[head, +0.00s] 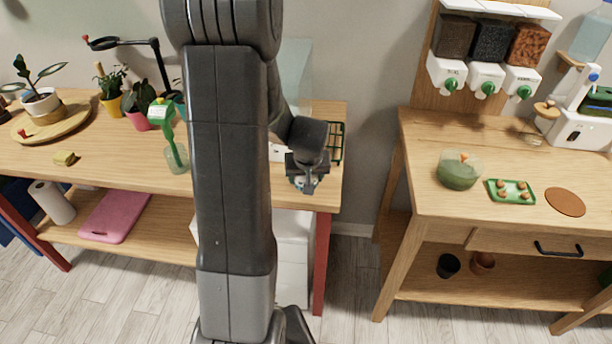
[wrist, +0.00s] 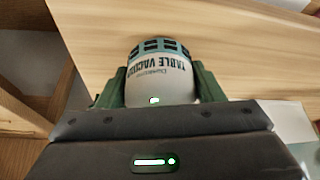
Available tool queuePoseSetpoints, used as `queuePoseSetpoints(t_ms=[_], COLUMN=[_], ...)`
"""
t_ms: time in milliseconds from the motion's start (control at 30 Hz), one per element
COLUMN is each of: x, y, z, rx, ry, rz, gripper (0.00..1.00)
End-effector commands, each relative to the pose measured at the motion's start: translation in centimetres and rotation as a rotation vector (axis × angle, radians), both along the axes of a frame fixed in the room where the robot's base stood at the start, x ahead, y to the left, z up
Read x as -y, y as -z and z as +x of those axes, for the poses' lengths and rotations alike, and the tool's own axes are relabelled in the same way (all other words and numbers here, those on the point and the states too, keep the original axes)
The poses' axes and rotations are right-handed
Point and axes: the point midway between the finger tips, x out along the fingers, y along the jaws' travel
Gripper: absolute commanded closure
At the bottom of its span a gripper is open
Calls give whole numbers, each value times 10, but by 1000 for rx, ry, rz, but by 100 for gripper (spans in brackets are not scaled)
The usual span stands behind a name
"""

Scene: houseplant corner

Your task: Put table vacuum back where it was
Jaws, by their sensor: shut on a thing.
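The table vacuum is a small rounded white body with a teal slotted band and dark "TABLE VACUUM" lettering. It fills the middle of the wrist view (wrist: 168,84), between the green fingers of my gripper (wrist: 158,78), which is shut on it. In the head view my gripper (head: 304,183) is at the front right corner of the left bench (head: 120,172), and the vacuum is mostly hidden under it. Pale wood lies beyond the vacuum in the wrist view. I cannot tell whether the vacuum touches the bench or hangs above it.
A green grid (head: 336,143) and a white item (head: 277,152) lie near my gripper.

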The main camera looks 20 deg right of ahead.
Motion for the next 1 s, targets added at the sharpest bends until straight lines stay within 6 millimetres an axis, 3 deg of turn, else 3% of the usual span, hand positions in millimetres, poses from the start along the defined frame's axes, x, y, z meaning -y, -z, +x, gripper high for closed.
queuePoseSetpoints(t_ms=[100,133,233,667,1000], x=[0,0,0,0,-6], y=[4,3,2,-5,-55], z=[0,0,0,-1,-20], rx=[1,0,0,2,4], ry=[0,0,0,-1,-1], rz=[0,0,0,-1,-3], gripper=[60,35,17,17,17])
